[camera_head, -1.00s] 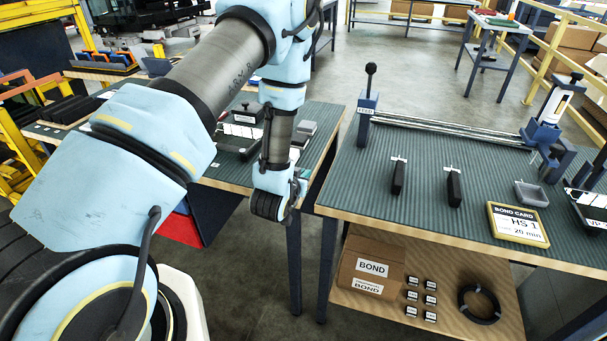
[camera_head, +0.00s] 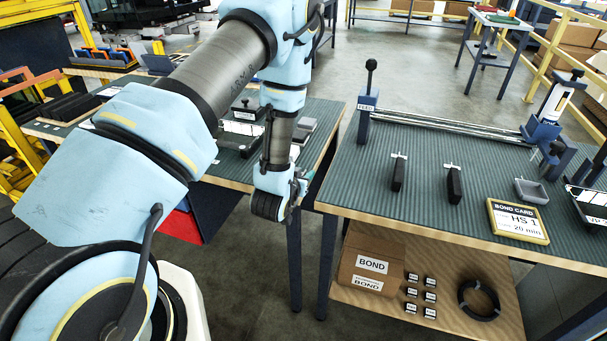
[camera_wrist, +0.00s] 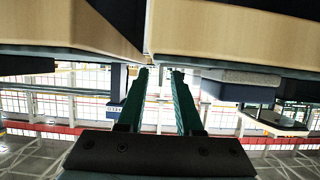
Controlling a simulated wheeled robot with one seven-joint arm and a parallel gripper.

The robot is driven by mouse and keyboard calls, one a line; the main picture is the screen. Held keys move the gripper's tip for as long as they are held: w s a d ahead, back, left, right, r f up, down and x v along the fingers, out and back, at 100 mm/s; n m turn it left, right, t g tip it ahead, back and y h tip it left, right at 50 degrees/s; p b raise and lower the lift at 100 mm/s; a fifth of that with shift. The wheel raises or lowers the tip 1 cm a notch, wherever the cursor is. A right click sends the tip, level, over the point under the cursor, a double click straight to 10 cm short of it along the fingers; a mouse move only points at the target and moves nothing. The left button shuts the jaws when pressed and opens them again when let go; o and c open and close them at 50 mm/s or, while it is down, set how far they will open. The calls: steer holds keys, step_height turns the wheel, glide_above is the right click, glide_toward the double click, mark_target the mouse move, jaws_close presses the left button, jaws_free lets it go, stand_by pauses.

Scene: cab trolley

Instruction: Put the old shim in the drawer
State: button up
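My gripper (camera_wrist: 160,72) shows two teal fingers with a clear gap between them in the wrist view, and nothing is held. In the head view my gripper (camera_head: 305,180) is in front of the gap between the two benches, mostly hidden by my wrist. No part is clearly marked as the old shim; I cannot tell which one it is. Two dark bars with pale tags, a left one (camera_head: 398,174) and a right one (camera_head: 453,186), lie apart on the right bench (camera_head: 425,205). A red panel (camera_head: 182,226) shows under the left bench; I cannot tell if it is the drawer.
The right bench also carries a lever and rail fixture (camera_head: 450,128), a grey tray (camera_head: 531,191) and a bond card (camera_head: 517,221). Cardboard boxes (camera_head: 372,266) and a black coil (camera_head: 479,299) sit on its lower shelf. Bench edges (camera_wrist: 230,38) lie close to my fingers.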

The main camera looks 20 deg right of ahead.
steer(key=shift+r, duration=0.15)
steer(key=p+v, duration=0.2)
steer(key=v, duration=1)
steer(key=shift+p, duration=0.35)
steer(key=shift+w+r, duration=0.1)
